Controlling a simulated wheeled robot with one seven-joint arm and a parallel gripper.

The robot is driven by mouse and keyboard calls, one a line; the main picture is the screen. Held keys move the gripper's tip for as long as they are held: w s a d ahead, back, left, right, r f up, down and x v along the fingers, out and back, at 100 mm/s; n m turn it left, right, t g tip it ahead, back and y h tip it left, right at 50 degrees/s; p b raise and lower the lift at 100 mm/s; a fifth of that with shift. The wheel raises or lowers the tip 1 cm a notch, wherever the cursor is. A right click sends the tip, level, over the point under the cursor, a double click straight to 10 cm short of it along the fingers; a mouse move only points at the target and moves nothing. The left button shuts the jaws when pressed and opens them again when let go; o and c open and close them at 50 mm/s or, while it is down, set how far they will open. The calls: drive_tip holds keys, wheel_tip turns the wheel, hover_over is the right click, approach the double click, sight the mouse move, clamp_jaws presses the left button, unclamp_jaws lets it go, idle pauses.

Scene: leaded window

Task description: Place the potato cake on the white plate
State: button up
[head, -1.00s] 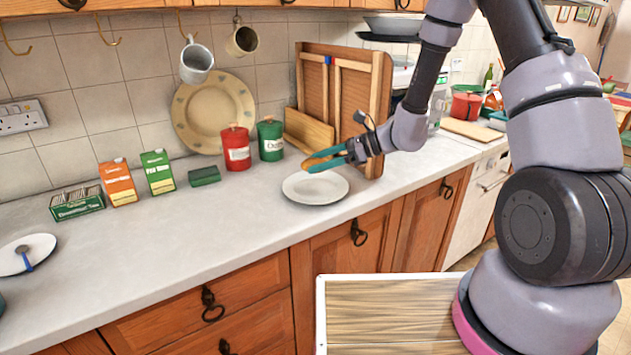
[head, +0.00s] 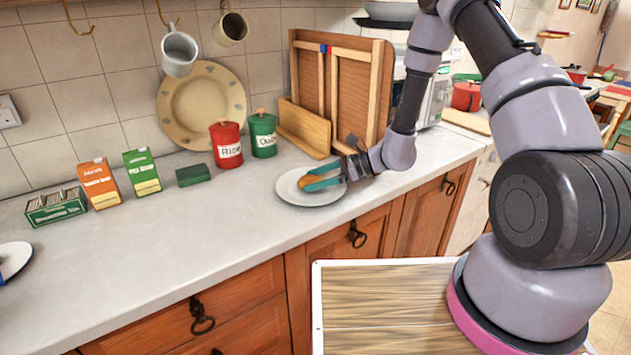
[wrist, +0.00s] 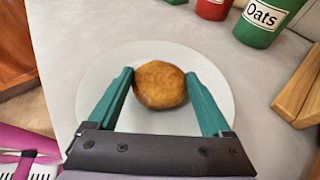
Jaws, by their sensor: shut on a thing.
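The potato cake (head: 308,181) is a round, golden-brown patty. It also shows in the wrist view (wrist: 160,86), between the two teal fingers. My gripper (head: 310,180) is shut on it, low over the white plate (head: 290,196). The plate lies flat on the worktop and also shows in the wrist view (wrist: 105,130), round and pale beneath the cake and fingers. The cake is within the plate's outline; I cannot tell whether its underside touches the plate.
Behind the plate stand a red canister (head: 226,144), a green canister (head: 263,134) and wooden boards (head: 303,128) against the wall. A green block (head: 193,175) and cartons (head: 142,171) are to the left. The worktop (head: 180,235) in front of them is clear.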

drive_tip(key=shift+f, duration=0.3)
drive_tip(key=shift+f, duration=0.1)
drive_tip(key=o, duration=1.3)
